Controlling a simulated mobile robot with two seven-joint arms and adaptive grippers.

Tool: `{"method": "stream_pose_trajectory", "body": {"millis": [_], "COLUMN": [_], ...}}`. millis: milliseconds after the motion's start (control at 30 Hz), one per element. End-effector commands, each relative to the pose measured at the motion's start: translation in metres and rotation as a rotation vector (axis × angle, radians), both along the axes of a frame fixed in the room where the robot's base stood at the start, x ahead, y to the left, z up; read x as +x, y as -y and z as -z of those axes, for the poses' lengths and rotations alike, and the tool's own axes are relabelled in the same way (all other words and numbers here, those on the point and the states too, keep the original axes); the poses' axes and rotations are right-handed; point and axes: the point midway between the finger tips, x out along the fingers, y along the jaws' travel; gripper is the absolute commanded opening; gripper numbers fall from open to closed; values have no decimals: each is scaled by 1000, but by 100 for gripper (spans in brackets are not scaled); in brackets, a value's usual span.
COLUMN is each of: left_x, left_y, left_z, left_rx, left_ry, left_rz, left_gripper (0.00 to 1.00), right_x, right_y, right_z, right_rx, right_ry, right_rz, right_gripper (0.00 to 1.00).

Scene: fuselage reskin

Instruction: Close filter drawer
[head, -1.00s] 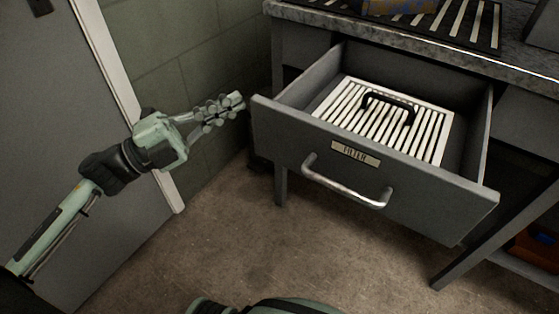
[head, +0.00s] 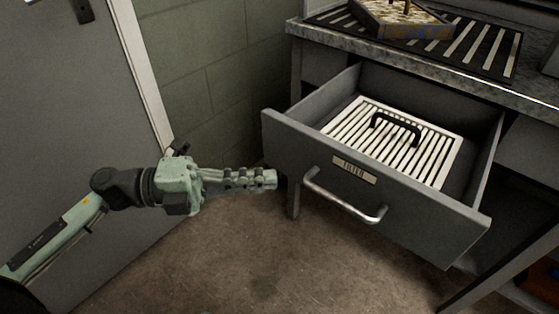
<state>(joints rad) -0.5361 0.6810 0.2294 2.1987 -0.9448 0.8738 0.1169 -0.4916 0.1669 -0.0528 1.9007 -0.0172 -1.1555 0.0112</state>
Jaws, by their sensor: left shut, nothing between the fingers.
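The grey filter drawer (head: 405,222) is pulled out from the workbench, with a label (head: 354,170) and a curved metal handle (head: 343,200) on its front. Inside lies a white slatted filter (head: 410,150) with a black handle (head: 397,128). My left gripper (head: 274,179) is shut and empty. Its fingertips are just left of the drawer front's left end, pointing right; I cannot tell whether they touch it. My right gripper is not in view.
The workbench top (head: 420,62) carries a black striped mat (head: 490,58) and a box-like filter piece (head: 405,18). A bench leg (head: 293,198) stands behind the gripper. A grey door (head: 60,130) is at left. The floor (head: 265,260) in front is clear.

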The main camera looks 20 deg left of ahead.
Motion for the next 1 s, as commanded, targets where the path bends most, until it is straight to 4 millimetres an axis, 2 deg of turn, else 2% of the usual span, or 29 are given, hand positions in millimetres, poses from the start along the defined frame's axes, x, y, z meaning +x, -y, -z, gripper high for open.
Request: {"method": "stream_pose_trajectory", "body": {"millis": [33,133,300,833,1000], "left_x": [5,21,36,42,53], "left_y": [10,11,16,18,19], "left_z": [-3,-2,-1,0,-1], "left_rx": [-2,-1,-2,-1,0], "left_ry": [5,5,1,0,2], "left_rz": [3,-1,-1,-1,0], "left_gripper": [0,0,0,0,0], "right_x": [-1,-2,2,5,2], "right_y": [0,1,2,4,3], "right_z": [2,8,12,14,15], "right_rx": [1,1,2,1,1], "right_ry": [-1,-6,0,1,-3], "right_rz": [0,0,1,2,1], "right_gripper": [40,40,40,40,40]}}
